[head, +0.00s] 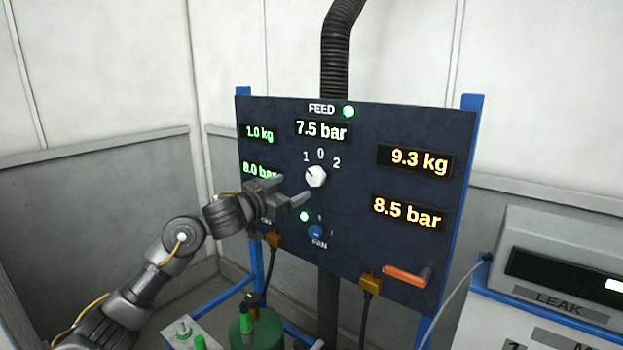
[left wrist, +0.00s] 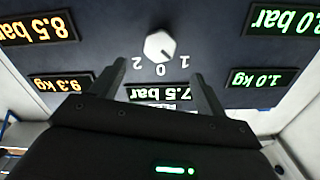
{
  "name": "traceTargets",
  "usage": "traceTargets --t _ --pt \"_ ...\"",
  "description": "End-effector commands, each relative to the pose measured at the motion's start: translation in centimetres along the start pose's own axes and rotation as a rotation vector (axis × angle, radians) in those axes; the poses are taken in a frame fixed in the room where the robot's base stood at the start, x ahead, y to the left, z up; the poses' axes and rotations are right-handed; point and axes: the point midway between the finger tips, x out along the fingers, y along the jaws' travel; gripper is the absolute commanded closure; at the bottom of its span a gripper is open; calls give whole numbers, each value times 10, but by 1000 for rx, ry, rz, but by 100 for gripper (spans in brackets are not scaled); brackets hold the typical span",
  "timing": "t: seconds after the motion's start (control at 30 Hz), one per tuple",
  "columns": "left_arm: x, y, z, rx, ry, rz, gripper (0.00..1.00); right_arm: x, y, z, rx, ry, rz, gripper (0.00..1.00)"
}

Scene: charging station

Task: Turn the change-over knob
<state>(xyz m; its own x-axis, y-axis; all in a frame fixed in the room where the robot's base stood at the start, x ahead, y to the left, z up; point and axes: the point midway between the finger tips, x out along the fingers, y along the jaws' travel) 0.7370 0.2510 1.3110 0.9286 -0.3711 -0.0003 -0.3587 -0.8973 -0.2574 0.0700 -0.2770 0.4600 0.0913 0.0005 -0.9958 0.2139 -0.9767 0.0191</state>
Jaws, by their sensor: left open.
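The change-over knob (head: 316,176) is a white knob on the dark panel (head: 350,150), under the marks 1, 0 and 2. My left gripper (head: 290,188) is open and empty, just left of the knob in the head view. In the left wrist view the panel is upside down, and the knob (left wrist: 159,45) shows beyond and between the fingertips of my left gripper (left wrist: 157,72). The fingers look apart from the knob. My right gripper is not in view.
A small blue knob (head: 316,231) and a green lamp (head: 304,216) sit below the white knob. Displays flank it, including 9.3 kg (head: 415,160). An orange handle (head: 407,277) is at the panel's lower right. A grey leak unit (head: 560,270) stands at right.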

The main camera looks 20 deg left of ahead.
Motion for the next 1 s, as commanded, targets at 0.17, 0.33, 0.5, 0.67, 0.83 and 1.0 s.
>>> traceTargets --t 0.17,0.33,0.5,0.67,0.83,1.0 --pt "29 0 -4 -3 -1 0 25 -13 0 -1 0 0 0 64" --pt "62 -1 -4 -3 -2 0 25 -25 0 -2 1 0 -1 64" --pt "86 0 -3 -1 -1 -1 25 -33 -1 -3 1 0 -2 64" --pt "97 0 -1 -1 -1 -1 25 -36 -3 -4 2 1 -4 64" --pt "101 0 0 1 0 -2 25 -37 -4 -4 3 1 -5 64" --pt "100 0 0 1 0 -2 25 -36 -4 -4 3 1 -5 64"
